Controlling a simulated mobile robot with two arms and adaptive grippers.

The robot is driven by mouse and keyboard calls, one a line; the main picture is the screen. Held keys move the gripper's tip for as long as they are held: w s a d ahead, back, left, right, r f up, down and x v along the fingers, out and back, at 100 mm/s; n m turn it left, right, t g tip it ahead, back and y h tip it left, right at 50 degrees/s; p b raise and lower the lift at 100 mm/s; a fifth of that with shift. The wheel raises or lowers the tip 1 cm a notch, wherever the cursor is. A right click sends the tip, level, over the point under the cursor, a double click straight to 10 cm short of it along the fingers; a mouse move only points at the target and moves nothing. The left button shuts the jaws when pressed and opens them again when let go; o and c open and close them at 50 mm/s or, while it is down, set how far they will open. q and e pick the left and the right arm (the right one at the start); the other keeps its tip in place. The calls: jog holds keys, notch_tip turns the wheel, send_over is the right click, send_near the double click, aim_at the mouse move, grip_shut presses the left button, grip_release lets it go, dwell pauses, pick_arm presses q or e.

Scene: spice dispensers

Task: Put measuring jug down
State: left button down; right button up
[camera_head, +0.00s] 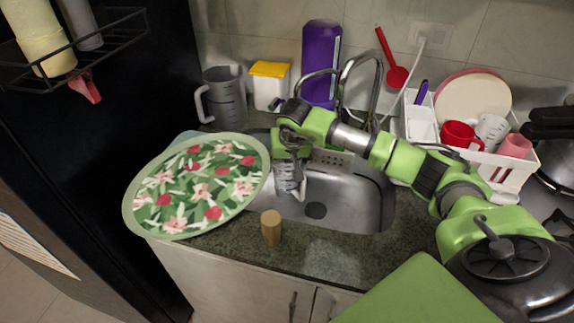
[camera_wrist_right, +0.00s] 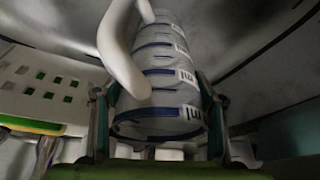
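The measuring jug is pale with blue bands and "ml" marks. It shows in the head view (camera_head: 287,178) over the left part of the sink, below my right gripper (camera_head: 290,158). In the right wrist view, the jug (camera_wrist_right: 160,80) is tilted between the two fingers of the right gripper (camera_wrist_right: 160,120), which close on its sides. Its white handle (camera_wrist_right: 122,55) is on the left there. I cannot tell whether the jug touches the sink (camera_head: 345,208). My left gripper is not in view.
A large floral plate (camera_head: 200,187) covers the left counter. A brown wooden piece (camera_head: 271,227) stands at the front edge. A grey jug (camera_head: 224,97), yellow-lidded container (camera_head: 268,85) and purple bottle (camera_head: 320,62) stand behind. A dish rack (camera_head: 505,168) is right. Front counter (camera_head: 335,258) is partly clear.

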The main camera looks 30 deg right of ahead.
jog(key=s+a+r+b, duration=0.1)
jog(key=s+a, duration=0.1)
jog(key=s, duration=0.4)
jog(key=s+a+r+b, duration=0.2)
jog(key=s+a, duration=0.1)
jog(key=s, duration=0.3)
jog(key=shift+a+r, duration=0.1)
jog(key=shift+a, duration=0.05)
dwell(0.6)
